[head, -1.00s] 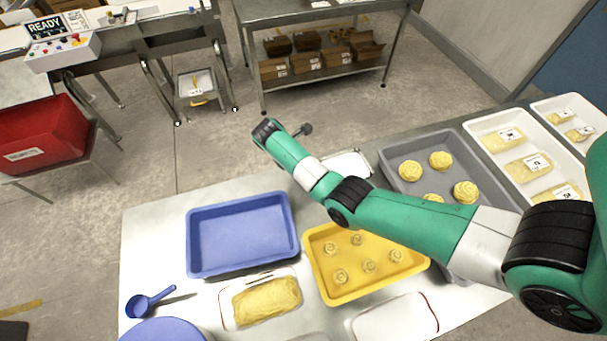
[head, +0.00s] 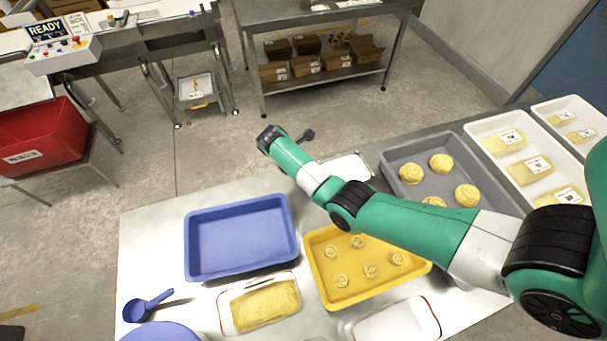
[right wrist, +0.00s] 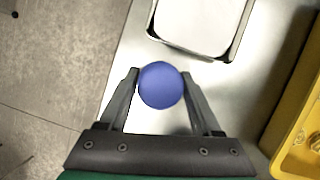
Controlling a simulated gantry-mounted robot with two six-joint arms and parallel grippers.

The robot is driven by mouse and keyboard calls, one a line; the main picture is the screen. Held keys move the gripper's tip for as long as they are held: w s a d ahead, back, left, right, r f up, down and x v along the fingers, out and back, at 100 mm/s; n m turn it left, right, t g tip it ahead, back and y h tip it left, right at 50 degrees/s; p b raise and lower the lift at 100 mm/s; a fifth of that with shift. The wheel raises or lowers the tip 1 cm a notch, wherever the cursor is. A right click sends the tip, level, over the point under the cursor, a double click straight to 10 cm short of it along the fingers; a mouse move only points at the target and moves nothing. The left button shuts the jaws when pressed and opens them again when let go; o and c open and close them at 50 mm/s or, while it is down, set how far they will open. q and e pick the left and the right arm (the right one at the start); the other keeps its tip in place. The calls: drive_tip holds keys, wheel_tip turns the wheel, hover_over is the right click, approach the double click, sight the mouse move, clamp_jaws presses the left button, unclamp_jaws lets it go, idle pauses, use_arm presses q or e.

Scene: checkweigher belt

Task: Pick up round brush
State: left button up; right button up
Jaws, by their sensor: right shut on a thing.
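In the right wrist view, a round blue knob-like thing (right wrist: 161,85), which I take to be the top of the round brush, sits between the two dark fingers of my right gripper (right wrist: 160,90). The fingers are shut on it from both sides. Its lower part and any bristles are hidden beneath it. In the head view, my right arm reaches in from the right over the table, and its wrist hides the brush and most of the gripper. My left gripper is not in view.
An empty blue tray (head: 240,238), a yellow tray (head: 375,290) with several dough pieces and a blue scoop (head: 147,305) are on the steel table. A white-based metal tray (right wrist: 203,22) lies just beyond the knob. The table's edge is close on the left.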

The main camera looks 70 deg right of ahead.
drive_tip(key=shift+r+p, duration=0.3)
drive_tip(key=shift+r, duration=0.2)
wheel_tip(320, 180, up, 3)
drive_tip(key=shift+f+p, duration=0.15)
drive_tip(key=shift+p, duration=0.5)
drive_tip(key=a+r+p, duration=0.9)
drive_tip(key=a+p, duration=0.2)
drive_tip(key=a, duration=0.3)
drive_tip(key=shift+r, duration=0.15)
drive_tip(key=o, duration=0.9)
drive_tip(key=shift+c, duration=0.2)
drive_tip(key=c, duration=0.7)
drive_tip(key=shift+o, duration=0.2)
drive_tip(key=w+d+f+n+t+p, duration=0.1)
drive_tip(key=w+d+f+n+p, duration=0.15)
drive_tip(key=d, duration=0.65)
drive_tip(key=s+d+f+m+g+p, duration=0.1)
drive_tip(key=s+d+f+m+p, duration=0.1)
drive_tip(key=s+d, duration=1)
drive_tip(key=shift+s+d+p, duration=0.3)
drive_tip(key=shift+s+p, duration=0.1)
drive_tip(key=shift+s, duration=0.55)
